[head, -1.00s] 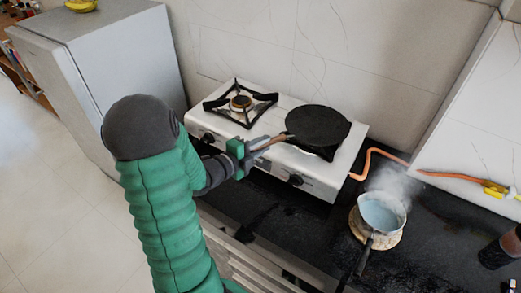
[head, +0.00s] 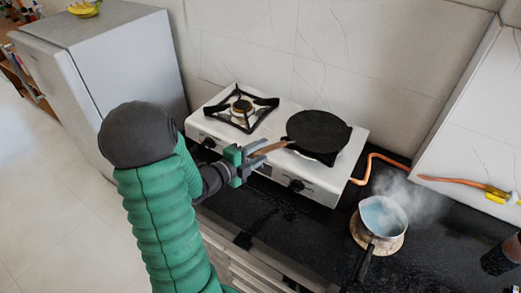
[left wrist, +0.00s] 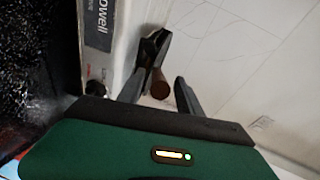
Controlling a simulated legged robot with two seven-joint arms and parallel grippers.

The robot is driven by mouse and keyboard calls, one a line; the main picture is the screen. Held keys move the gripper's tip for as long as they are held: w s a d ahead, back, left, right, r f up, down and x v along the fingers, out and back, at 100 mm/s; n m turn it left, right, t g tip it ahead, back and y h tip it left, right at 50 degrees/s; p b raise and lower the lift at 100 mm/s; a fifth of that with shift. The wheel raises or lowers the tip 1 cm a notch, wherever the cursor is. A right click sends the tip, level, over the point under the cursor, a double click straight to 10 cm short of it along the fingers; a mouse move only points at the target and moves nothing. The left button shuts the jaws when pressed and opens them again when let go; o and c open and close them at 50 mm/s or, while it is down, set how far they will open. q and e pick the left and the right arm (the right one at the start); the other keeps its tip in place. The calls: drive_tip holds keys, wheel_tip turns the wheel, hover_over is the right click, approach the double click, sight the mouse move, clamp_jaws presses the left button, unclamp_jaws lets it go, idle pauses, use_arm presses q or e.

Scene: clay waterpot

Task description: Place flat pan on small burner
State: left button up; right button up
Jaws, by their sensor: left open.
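The flat pan (head: 318,132) is round and black with a brown handle (head: 272,147). It sits on the right burner's black grate (head: 322,157) of the white stove, and hides that burner's head. The left burner (head: 241,108), with a small round head and a black grate, is empty. My left gripper (head: 250,160) is open at the handle's end. In the left wrist view, the brown handle end (left wrist: 158,84) appears between the spread fingers, with the dark pan (left wrist: 153,48) beyond; I cannot tell whether a finger touches it. My right gripper is not in view.
A steaming saucepan (head: 381,216) with bluish contents stands on a round wooden mat (head: 396,243) at the right. An orange hose (head: 381,155) runs behind it. A grey fridge (head: 110,70) stands left of the stove (head: 335,185). A dark jar (head: 499,256) is at the far right.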

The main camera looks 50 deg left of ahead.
use_arm(q)
drive_tip(key=v, duration=0.2)
drive_tip(key=p+v, duration=0.1)
drive_tip(key=v, duration=0.4)
drive_tip(key=shift+s+r, duration=0.3)
drive_tip(key=shift+r, duration=0.1)
drive_tip(key=p+v, duration=0.1)
drive_tip(key=p, duration=0.2)
drive_tip(key=p+v, duration=0.2)
drive_tip(key=p, duration=0.1)
drive_tip(key=shift+s+f, duration=0.1)
drive_tip(key=shift+f, duration=0.25)
drive_tip(key=shift+d+r, duration=0.1)
drive_tip(key=shift+d, duration=0.1)
